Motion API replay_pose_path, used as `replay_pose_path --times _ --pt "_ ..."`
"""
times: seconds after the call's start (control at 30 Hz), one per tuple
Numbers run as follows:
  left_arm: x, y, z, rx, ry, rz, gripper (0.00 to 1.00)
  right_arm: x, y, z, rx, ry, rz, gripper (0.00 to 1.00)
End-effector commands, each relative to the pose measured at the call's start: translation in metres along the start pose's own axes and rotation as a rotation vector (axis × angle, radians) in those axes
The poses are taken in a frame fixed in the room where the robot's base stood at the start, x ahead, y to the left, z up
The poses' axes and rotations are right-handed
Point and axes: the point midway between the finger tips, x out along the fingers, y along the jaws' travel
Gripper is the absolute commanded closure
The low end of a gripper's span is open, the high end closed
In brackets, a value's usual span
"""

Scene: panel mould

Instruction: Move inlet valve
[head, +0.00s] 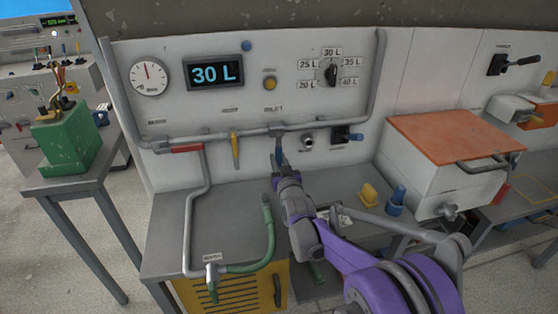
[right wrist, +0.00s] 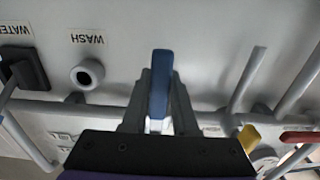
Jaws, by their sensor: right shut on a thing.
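The inlet valve's blue handle (right wrist: 160,85) sits between the two fingers of my right gripper in the right wrist view. In the head view, my right gripper (head: 280,160) is at the horizontal pipe (head: 215,137) on the panel, below the inlet label (head: 273,109). It is shut on the handle, which it mostly hides in the head view, so its exact angle is hard to tell there. My left gripper is not in view.
A yellow handle (head: 235,150) and a red handle (head: 187,149) are on the same pipe, left of my gripper. The wash outlet (right wrist: 87,74) is close by. The display (head: 214,73) reads 30 L. A green hose (head: 266,235) and yellow object (head: 368,194) are on the bench.

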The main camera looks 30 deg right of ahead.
Motion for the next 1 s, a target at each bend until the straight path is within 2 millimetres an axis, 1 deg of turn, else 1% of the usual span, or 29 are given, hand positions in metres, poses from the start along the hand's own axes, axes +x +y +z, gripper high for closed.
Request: replay_pose_path --times 0.17,0.2,0.33,0.37,0.63,0.73,0.87,1.0 --pt "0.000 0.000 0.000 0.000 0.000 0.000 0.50 0.000 -0.002 0.000 0.003 -0.001 -0.002 1.00" --pt "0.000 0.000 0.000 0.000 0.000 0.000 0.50 0.000 -0.002 0.000 0.003 -0.001 -0.002 0.67" --pt "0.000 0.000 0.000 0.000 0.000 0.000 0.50 0.000 -0.001 0.000 0.002 -0.001 -0.002 0.44" --pt "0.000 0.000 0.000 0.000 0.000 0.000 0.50 0.000 -0.001 0.000 0.002 -0.001 -0.002 0.43" --pt "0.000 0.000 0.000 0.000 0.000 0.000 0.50 -0.001 0.000 0.000 0.000 0.000 -0.001 0.43" --pt "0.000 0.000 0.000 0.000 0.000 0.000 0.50 -0.007 0.000 0.000 0.000 0.000 -0.001 0.43" --pt "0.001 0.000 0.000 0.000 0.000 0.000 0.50 -0.026 -0.001 0.000 0.000 0.000 -0.001 0.43" --pt "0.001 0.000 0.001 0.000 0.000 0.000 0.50 -0.056 -0.001 0.000 0.000 0.000 -0.001 0.43"
